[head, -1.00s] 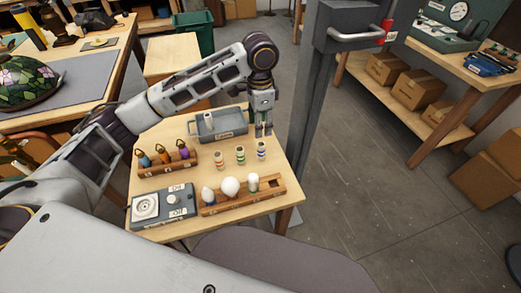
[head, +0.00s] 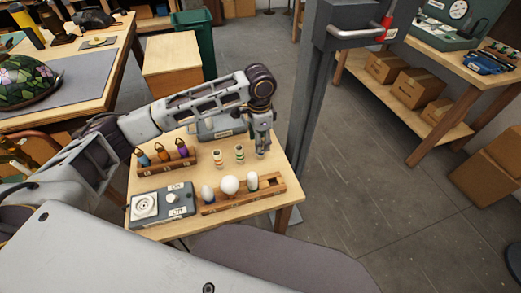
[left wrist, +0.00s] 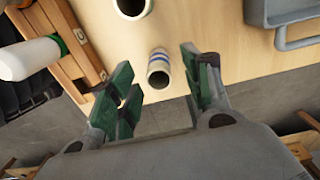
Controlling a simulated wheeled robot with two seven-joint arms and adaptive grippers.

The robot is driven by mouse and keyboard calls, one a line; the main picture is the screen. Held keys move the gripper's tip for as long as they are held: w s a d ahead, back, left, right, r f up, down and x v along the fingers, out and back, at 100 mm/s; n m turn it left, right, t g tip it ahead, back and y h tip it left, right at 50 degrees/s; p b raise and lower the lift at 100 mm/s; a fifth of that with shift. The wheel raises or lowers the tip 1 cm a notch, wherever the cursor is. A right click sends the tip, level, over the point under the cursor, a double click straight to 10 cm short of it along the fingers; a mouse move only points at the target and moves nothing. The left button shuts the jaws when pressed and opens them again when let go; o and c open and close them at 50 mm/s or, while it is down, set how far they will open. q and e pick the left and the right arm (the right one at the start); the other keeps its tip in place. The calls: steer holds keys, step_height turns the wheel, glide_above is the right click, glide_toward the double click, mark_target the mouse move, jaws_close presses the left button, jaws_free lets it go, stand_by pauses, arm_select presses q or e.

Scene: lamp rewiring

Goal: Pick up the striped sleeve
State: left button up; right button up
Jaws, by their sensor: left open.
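A white sleeve with blue stripes (left wrist: 158,72) stands on the small wooden table. My left gripper (left wrist: 163,92) is open, and the sleeve shows between and just beyond its green fingertips in the left wrist view. I cannot tell whether they touch it. In the head view my left gripper (head: 262,148) points down over the sleeve and mostly hides it. Two similar banded sleeves stand to its left, one with green bands (head: 240,154) and one with orange bands (head: 218,159). My right gripper is not in view.
A grey tray (left wrist: 285,14) lies behind the sleeves. A wooden rack (head: 243,199) with bulbs stands in front, and a rack (head: 167,164) with coloured sockets stands left. A switch box (head: 162,206) sits at the front left. A grey post (head: 313,100) rises beyond the table's right edge.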

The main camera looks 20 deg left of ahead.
arm_select(q)
steer(key=shift+f, duration=0.4)
step_height(320, 180, down, 3)
steer(key=shift+d+f, duration=0.15)
steer(key=shift+f, duration=0.7)
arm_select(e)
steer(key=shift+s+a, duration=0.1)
